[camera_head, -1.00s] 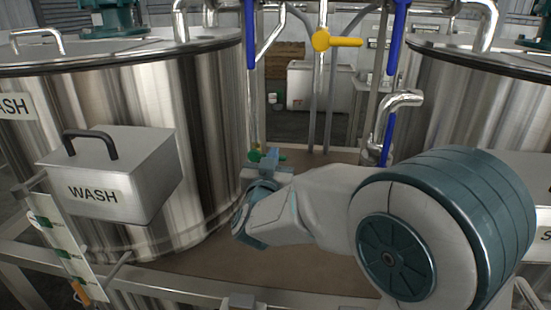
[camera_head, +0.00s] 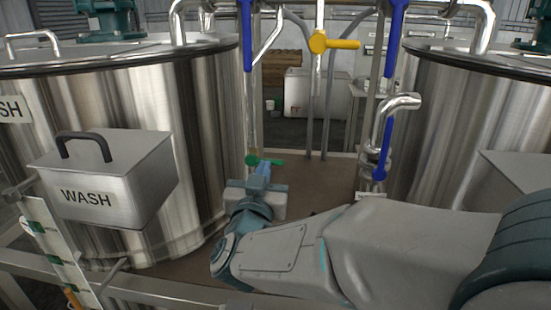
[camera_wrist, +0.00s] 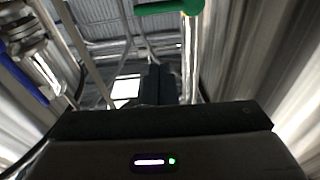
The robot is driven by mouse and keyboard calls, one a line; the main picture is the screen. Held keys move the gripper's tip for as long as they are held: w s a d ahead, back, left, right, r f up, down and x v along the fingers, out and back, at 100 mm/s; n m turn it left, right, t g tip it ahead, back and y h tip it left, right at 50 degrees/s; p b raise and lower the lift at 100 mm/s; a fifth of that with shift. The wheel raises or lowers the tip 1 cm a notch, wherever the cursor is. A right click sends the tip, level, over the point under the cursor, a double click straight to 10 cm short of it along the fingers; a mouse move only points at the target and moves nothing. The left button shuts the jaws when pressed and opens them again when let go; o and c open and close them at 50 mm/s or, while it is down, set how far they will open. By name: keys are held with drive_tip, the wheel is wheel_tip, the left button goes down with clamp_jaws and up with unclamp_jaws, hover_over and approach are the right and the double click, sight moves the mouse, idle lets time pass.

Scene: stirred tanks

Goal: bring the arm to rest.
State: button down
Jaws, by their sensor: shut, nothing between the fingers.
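My arm reaches in from the lower right in the head view, its wrist bent between the two steel tanks. My gripper shows in the wrist view (camera_wrist: 154,85) as two dark fingers pressed together, shut and empty. In the head view the fingers are mostly hidden by the wrist. A green valve handle (camera_head: 268,161) is just beyond the wrist in the head view. The green handle also shows at the top of the wrist view (camera_wrist: 168,8), above and apart from the fingers.
The WASH tank (camera_head: 200,130) with its box (camera_head: 105,185) stands left; another tank (camera_head: 450,125) stands right. A yellow-handled valve (camera_head: 335,43) and blue handles (camera_head: 395,40) are on pipes between them. A steel rail (camera_head: 160,292) runs along the front. Brown deck (camera_head: 320,180) lies between the tanks.

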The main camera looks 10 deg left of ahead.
drive_tip(key=s+d+f+n+g+y, duration=0.2)
drive_tip(key=d+f+n+g+y, duration=0.1)
drive_tip(key=d+f+g, duration=0.75)
drive_tip(key=s+d+f+m+g+h, duration=0.1)
drive_tip(key=s+d+f+g+h, duration=0.1)
drive_tip(key=s+d, duration=0.6)
drive_tip(key=s+d+f+m+g+h, duration=0.2)
drive_tip(key=s+d+f+g, duration=0.1)
drive_tip(key=s+d, duration=0.5)
drive_tip(key=shift+d+g, duration=0.55)
drive_tip(key=shift+d, duration=0.1)
